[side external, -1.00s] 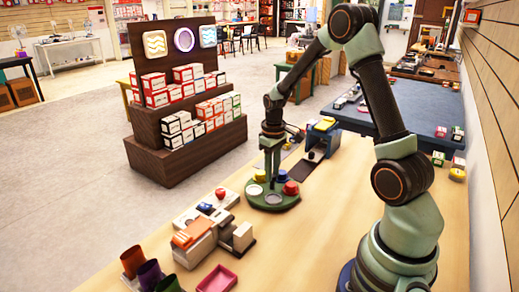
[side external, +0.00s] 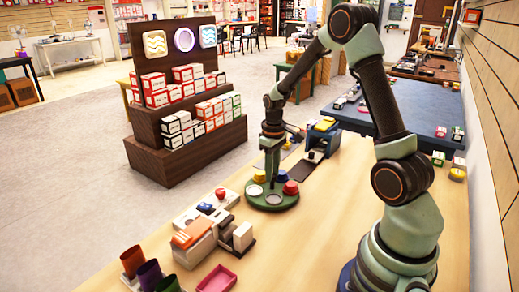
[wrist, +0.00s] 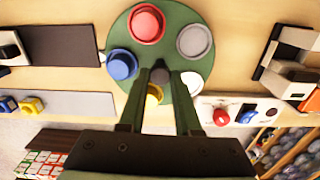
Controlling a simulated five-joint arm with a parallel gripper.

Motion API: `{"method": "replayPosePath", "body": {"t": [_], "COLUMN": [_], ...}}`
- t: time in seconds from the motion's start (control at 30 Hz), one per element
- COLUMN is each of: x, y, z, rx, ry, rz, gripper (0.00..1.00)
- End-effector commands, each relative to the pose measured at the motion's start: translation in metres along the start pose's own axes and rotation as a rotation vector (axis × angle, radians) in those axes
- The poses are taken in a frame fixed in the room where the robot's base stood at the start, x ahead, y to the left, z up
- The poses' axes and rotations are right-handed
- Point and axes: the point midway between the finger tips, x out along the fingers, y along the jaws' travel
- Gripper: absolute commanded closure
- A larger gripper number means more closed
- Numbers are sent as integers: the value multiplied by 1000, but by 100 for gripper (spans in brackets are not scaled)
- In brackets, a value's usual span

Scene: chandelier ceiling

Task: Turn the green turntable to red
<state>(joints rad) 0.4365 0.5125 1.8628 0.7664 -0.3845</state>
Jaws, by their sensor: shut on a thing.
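The green turntable (side external: 271,205) lies flat on the wooden table. It also shows in the wrist view (wrist: 172,20). Around it sit a red pot (wrist: 147,24), a blue pot (wrist: 122,64), a yellow pot (wrist: 154,95), a grey disc-like pot (wrist: 195,40) and a white one (wrist: 191,82). The yellow pot is partly hidden behind my fingers. My gripper (wrist: 161,72) points down over the turntable's middle, and its fingers are shut on the grey centre knob (wrist: 160,76). In the side view my gripper (side external: 271,181) stands among the pots.
A block device with a red button (side external: 220,193) stands left of the turntable. Nearer are an orange-and-white block (side external: 193,232), a pink tray (side external: 216,279) and several cups (side external: 149,274). A blue stand (side external: 322,141) is behind. The table right of the turntable is clear.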

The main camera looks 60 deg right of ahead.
Motion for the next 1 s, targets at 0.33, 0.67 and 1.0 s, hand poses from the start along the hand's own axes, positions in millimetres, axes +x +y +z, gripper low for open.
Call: {"method": "replayPosePath", "body": {"t": [0.33,0.67,1.0], "x": [-1,-1,-2], "y": [0,0,0], "z": [-1,-1,-1], "rx": [-131,-298,-467], "ry": [1,1,1], "rz": [0,1,1], "gripper": [100,100,100]}}
